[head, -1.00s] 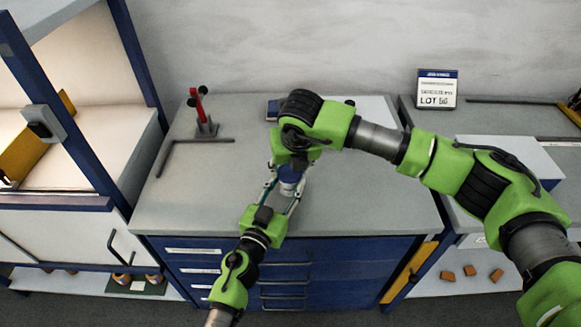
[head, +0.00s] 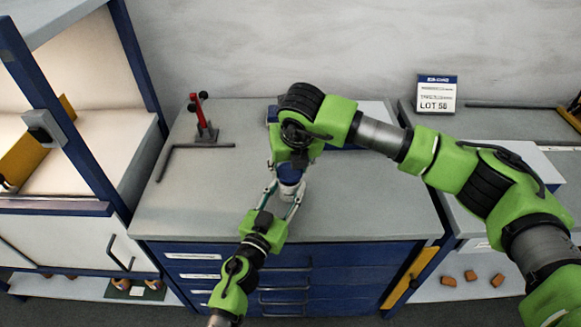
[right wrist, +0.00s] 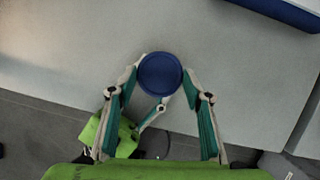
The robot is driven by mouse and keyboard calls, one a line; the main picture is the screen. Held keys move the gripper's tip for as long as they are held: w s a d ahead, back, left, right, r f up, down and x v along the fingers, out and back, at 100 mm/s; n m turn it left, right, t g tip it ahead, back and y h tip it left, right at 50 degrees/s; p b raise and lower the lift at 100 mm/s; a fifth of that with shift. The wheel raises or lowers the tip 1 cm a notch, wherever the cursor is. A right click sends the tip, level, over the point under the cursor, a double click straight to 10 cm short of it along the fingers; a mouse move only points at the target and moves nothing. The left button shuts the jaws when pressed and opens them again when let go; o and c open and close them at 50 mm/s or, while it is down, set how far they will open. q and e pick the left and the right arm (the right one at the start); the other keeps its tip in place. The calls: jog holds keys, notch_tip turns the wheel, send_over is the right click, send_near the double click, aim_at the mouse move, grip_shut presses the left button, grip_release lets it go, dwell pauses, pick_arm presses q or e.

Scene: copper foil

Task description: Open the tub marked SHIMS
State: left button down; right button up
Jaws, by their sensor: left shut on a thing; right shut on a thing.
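The tub (head: 289,191) has a pale body and a round blue lid (head: 289,173). It is near the middle of the bench top, mostly covered by my grippers, and no marking on it is readable. My left gripper (head: 287,188) reaches from the front and is shut around the body. My right gripper (head: 289,167) is above, pointing down, shut on the lid. In the right wrist view the lid (right wrist: 160,74) lies between the right fingertips (right wrist: 160,80), and a left finger shows below it. The body is hidden there, so I cannot tell whether a gap separates it from the lid.
A red-handled clamp (head: 203,122) and a dark angled bar (head: 190,147) are at the bench's back left. A blue-edged, light-topped object (head: 365,112) lies behind my right arm. A LOT 58 sign (head: 437,94) stands at right. The bench top (head: 370,205) is clear at front right.

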aim_at(291, 174)
jog(key=shift+r, duration=2.05)
pick_arm(q)
jog(key=c, duration=1.2)
grip_release()
jog(key=shift+s, duration=0.1)
